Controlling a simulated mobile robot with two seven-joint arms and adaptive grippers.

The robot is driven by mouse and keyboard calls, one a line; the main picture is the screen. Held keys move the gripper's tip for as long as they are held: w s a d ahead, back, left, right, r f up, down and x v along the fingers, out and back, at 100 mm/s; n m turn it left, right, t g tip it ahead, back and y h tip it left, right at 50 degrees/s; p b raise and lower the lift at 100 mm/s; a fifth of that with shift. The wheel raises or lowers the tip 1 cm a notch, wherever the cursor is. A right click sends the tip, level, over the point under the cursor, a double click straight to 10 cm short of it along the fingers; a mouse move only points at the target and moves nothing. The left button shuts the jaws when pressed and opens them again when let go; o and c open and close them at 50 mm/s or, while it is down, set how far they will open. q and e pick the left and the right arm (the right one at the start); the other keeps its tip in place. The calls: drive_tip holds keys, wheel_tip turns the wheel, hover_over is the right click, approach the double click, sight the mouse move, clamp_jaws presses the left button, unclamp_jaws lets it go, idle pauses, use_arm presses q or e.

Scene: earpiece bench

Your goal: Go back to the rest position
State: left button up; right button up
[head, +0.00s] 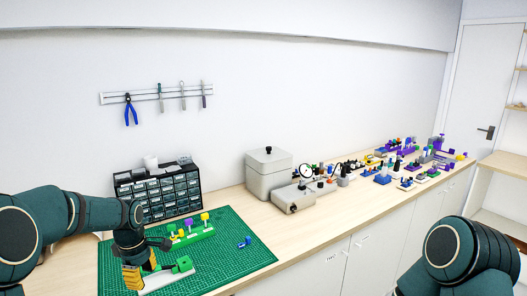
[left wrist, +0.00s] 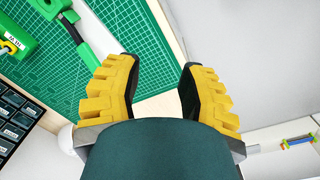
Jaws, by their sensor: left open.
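My left gripper (head: 141,272) is at the front left of the bench, over the left part of the green cutting mat (head: 240,258). In the left wrist view its two yellow-padded fingers (left wrist: 158,85) stand apart with nothing between them. A white and green piece (head: 168,281) lies on the mat just right of the gripper; I cannot tell whether they touch. My right arm shows at the lower right of the head view, but its gripper is out of the picture.
A green stand with yellow and purple pieces (head: 190,234) and a small blue part (head: 245,242) are on the mat. A drawer cabinet (head: 158,194) stands behind. A grey box (head: 268,173) and several coloured fixtures (head: 405,168) line the bench to the right.

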use_arm(q)
drive_tip(key=d+f+m+h, duration=0.1)
drive_tip(key=d+f+m, duration=0.2)
drive_tip(key=d+f, duration=0.5)
drive_tip(key=s+d+f+m+h+b, duration=0.1)
drive_tip(key=s+d+f+m, duration=0.5)
drive_tip(key=s+f, duration=0.3)
drive_tip(key=s+d+f+m+t+h+b, duration=0.1)
drive_tip(key=s+d+f+m+b, duration=0.1)
drive_tip(key=s+d+f+m, duration=0.4)
drive_tip(key=s+d+f, duration=0.1)
drive_tip(key=s+f, duration=0.2)
drive_tip(key=s, duration=0.2)
drive_tip(key=shift+s+d+f+t+h, duration=0.25)
drive_tip(key=shift+d+t+h, duration=0.05)
drive_tip(key=shift+d+h, duration=0.1)
use_arm(e)
drive_tip(key=f, duration=0.4)
drive_tip(key=shift+w+a+f, duration=0.1)
drive_tip(key=shift+w+f, duration=0.05)
drive_tip(key=shift+w, duration=0.15)
